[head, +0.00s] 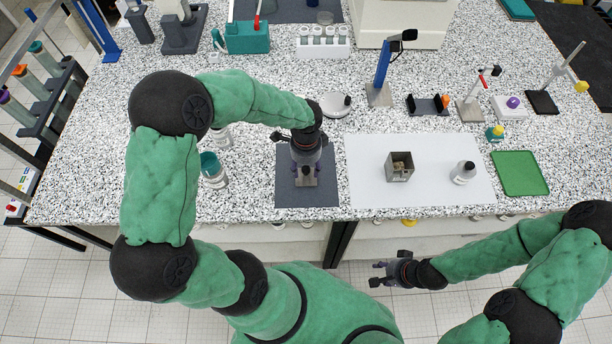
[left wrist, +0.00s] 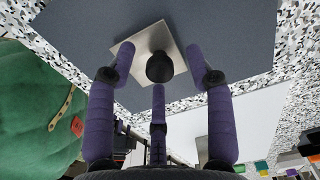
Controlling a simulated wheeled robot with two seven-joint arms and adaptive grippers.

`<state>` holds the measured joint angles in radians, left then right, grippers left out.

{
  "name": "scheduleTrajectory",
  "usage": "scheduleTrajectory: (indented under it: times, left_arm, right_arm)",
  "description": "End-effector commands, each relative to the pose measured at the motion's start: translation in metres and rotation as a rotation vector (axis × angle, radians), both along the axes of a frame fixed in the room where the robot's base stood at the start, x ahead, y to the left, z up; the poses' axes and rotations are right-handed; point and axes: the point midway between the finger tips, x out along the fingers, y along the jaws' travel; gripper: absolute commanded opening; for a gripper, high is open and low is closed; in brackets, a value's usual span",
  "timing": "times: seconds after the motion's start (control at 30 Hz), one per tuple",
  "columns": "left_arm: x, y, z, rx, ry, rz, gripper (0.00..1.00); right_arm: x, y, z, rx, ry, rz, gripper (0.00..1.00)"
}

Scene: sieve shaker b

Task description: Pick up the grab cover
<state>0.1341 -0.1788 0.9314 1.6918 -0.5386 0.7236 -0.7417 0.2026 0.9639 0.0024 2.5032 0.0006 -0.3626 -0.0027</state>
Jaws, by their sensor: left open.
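The grab cover (left wrist: 181,60) is a square metal plate with a round black knob on top. It lies on the dark grey mat (head: 290,195), and in the head view its plate (head: 306,182) shows partly below my left gripper (head: 306,170). My left gripper points down over the cover and is open. In the left wrist view, the three purple fingers (left wrist: 155,85) are spread around the knob, with none seen gripping it. My right gripper (head: 374,274) is empty, fingers apart, in front of the bench edge.
A white mat (head: 365,195) to the right bears an open metal box (head: 399,175) and a white bottle (head: 463,172). Glass jars (head: 214,170) stand left of the grey mat. A round white dish (head: 336,105) and blue stand (head: 381,75) are behind.

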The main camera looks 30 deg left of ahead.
Motion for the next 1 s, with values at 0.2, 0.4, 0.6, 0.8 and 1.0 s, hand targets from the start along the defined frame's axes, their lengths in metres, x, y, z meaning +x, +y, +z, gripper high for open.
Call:
scheduleTrajectory:
  times: [0.2, 0.4, 0.6, 0.8, 1.0]
  left_arm:
    - [0.000, 0.000, 0.001, 0.001, -0.001, 0.000, 0.36]
    - [0.000, 0.000, 0.001, 0.000, 0.000, 0.000, 0.00]
    - [0.000, 0.000, 0.001, 0.001, -0.001, 0.000, 0.00]
    - [0.001, 0.000, 0.007, 0.001, -0.002, -0.001, 0.00]
    - [0.001, 0.000, 0.029, 0.000, -0.004, -0.001, 0.00]
  right_arm:
    - [0.000, 0.000, 0.001, 0.000, 0.000, 0.000, 0.40]
    - [0.000, 0.000, 0.001, 0.000, 0.000, 0.000, 0.40]
    - [0.000, 0.000, 0.001, 0.000, 0.000, 0.000, 0.40]
    - [0.000, 0.000, 0.002, 0.000, 0.000, 0.000, 0.40]
    - [0.000, 0.000, 0.008, 0.000, 0.000, 0.000, 0.40]
